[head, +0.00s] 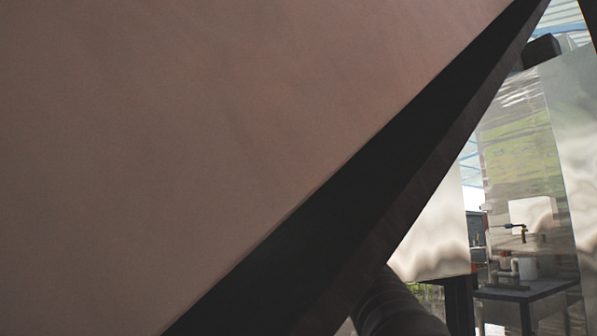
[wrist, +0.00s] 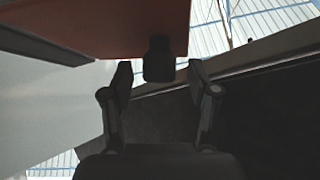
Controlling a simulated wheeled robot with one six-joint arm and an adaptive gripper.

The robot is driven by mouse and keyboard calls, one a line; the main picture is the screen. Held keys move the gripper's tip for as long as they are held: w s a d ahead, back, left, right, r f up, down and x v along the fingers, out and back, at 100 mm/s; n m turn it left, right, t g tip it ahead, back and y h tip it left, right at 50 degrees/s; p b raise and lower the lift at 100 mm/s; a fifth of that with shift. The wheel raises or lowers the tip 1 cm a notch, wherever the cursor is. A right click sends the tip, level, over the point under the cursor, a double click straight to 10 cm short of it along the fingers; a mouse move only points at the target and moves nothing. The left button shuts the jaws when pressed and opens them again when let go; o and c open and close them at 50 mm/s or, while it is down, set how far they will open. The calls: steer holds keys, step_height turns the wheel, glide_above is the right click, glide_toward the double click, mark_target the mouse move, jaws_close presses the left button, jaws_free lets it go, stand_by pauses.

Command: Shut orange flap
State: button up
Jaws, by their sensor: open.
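The orange flap (wrist: 120,28) shows as a red-orange panel across the top of the wrist view. A dark block, seemingly its handle (wrist: 159,57), hangs at its lower right edge. My gripper (wrist: 158,75) is open, with one finger on each side of the block in the picture. I cannot tell whether either finger touches it, or how deep it lies between them. In the head view a large dull brown-pink panel (head: 200,130) with a thick black edge fills most of the picture. It may be the same flap seen close up. My gripper is not visible there.
Shiny metal sheets (head: 520,140) stand behind at the right. A small dark table (head: 525,290) with a white mug-like object stands low at the right. In the wrist view, a grey surface (wrist: 50,110) lies left and a dark panel (wrist: 270,110) right.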

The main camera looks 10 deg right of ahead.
steer(key=shift+w+a+r, duration=0.15)
steer(key=shift+w+r, duration=0.3)
jaws_close()
